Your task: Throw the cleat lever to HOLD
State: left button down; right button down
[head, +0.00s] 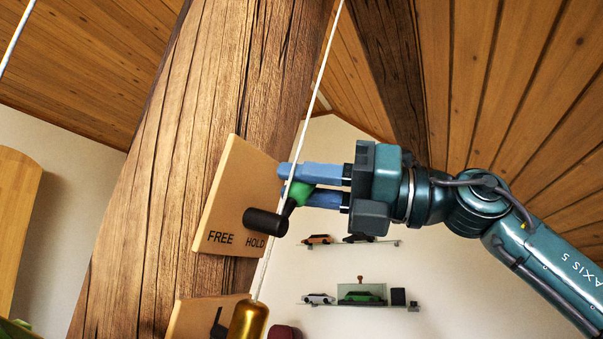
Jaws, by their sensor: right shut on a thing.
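The cleat is a tan plate (232,190) on the timber post, marked FREE at lower left and HOLD at lower right. A black cylinder (262,221) sticks out of it. The green lever (302,191) slants up and right from the cylinder's right end, on the HOLD side. My right gripper (287,181) comes in from the right, its blue fingers shut on the green lever. The fingers partly hide the lever. A white cord (318,92) passes in front of the fingertips. My left gripper is not in view.
A brass weight (249,320) hangs on the cord's lower end. A second tan plate (190,318) with a dark mark sits lower on the timber post (215,80). Shelves with model cars (361,295) are on the wall behind. Another cord (18,35) shows at upper left.

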jog(key=shift+w+f+m, duration=0.15)
jog(key=shift+w+m, duration=0.1)
jog(key=shift+m, duration=0.15)
jog(key=c, duration=1.2)
grip_release()
jog(key=shift+d, duration=0.1)
jog(key=d, duration=0.4)
jog(key=d+f+b, duration=0.1)
jog(key=d, duration=0.3)
jog(key=s+d+f+b, duration=0.1)
jog(key=d, duration=0.3)
jog(key=shift+d+f, duration=0.2)
jog(key=shift+d, duration=0.2)
